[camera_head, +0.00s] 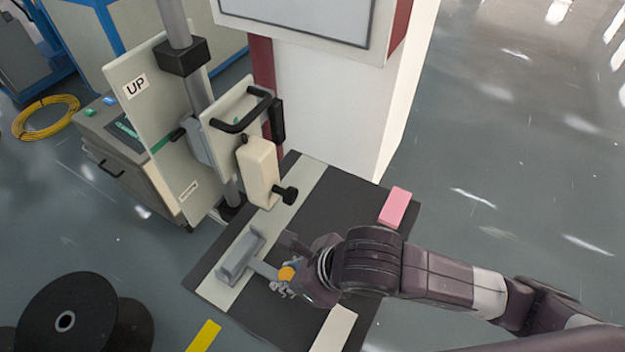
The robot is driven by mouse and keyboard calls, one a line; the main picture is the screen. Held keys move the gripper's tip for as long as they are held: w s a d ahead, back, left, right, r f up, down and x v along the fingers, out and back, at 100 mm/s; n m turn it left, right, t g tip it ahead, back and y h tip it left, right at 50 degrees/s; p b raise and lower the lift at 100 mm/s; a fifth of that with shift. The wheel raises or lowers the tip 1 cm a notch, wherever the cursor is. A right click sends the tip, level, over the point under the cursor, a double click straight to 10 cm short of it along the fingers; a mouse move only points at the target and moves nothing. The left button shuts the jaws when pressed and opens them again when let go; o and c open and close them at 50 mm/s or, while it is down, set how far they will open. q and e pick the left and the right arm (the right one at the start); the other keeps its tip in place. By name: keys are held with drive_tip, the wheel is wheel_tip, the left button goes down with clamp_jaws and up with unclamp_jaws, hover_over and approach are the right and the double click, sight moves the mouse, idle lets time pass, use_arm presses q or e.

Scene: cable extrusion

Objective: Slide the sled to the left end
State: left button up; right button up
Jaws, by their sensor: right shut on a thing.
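The sled appears to be the grey U-shaped bracket (242,262), on the pale strip (222,290) near that strip's lower-left end. A short grey arm runs from it to an orange knob (286,273). My right gripper (282,284) comes in from the right and is shut at the knob, beside the sled. The gripper's wrist hides part of the contact. My left gripper is not in view.
The dark table plate (335,205) carries a pink block (394,207) and a pale block (334,329). A cream block with a black knob (259,172) and an upright panel marked UP (150,110) stand behind the sled. A black spool (65,321) is at lower left.

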drive_tip(key=shift+s+a, duration=0.45)
drive_tip(key=shift+s, duration=0.2)
drive_tip(key=shift+s+a, duration=0.4)
drive_tip(key=shift+s, duration=0.25)
drive_tip(key=o, duration=1)
wheel_tip(320, 180, up, 8)
drive_tip(key=p, duration=0.5)
drive_tip(key=shift+p, duration=0.4)
